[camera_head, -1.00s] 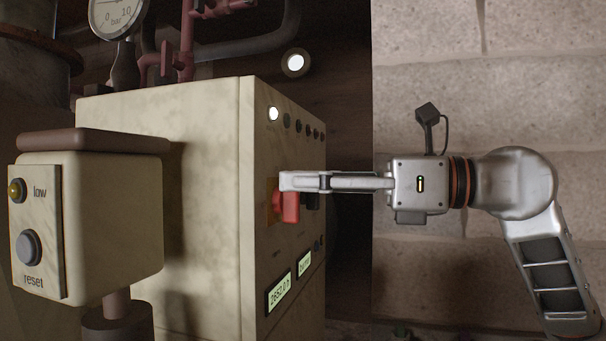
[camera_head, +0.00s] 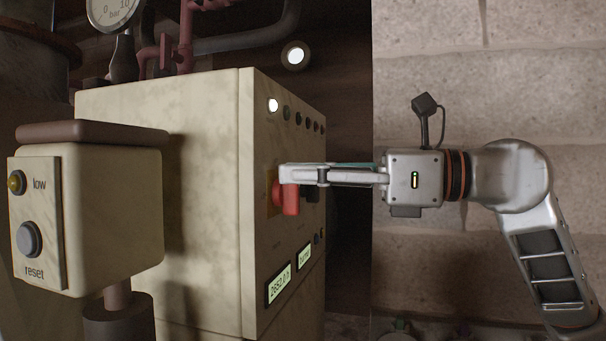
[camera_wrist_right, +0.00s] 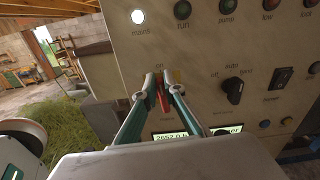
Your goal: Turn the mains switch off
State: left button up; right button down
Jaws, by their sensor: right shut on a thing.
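The mains switch has a red handle (camera_head: 289,197) on a yellow plate (camera_head: 271,191), on the panel face of the cream control cabinet (camera_head: 165,120). The red handle also shows in the right wrist view (camera_wrist_right: 163,99), between the fingertips. My right gripper (camera_head: 284,174) comes in from the right and is shut on the red handle; it also shows in the right wrist view (camera_wrist_right: 163,88). The fingers hide part of the handle and plate. The mains lamp (camera_head: 273,105) above is lit white. My left gripper is not in view.
A black rotary selector knob (camera_wrist_right: 233,89) sits right of the switch in the wrist view. A cream box with a grey reset button (camera_head: 29,239) and a yellow low lamp stands at the left front. A stone wall (camera_head: 480,90) is behind my arm.

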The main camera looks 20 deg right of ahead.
aim_at(268, 196)
jog(key=n, duration=0.3)
jog(key=s+n+b, duration=0.1)
jog(key=n, duration=0.1)
jog(key=shift+a+f, duration=0.2)
jog(key=shift+a, duration=0.1)
jog(key=n, duration=0.3)
jog(key=n+b, duration=0.1)
jog(key=shift+s+a+f+n, duration=0.25)
jog(key=shift+s+f+n, duration=0.05)
jog(key=shift+f, duration=0.05)
jog(key=n, duration=0.2)
jog(key=f+n, duration=0.1)
jog(key=n, duration=0.1)
jog(key=shift+s+a+b, duration=0.1)
jog(key=shift+s+b, duration=0.1)
jog(key=shift+b, duration=0.2)
jog(key=shift+f+n+b, duration=0.15)
jog(key=shift+f+n, duration=0.05)
jog(key=shift+n, duration=0.8)
jog(key=shift+f+n+b, duration=0.15)
jog(key=shift+n, duration=0.85)
jog(key=shift+f, duration=0.1)
jog(key=c, duration=2.1)
grip_release()
jog(key=shift+a, duration=0.1)
jog(key=shift+c, duration=0.2)
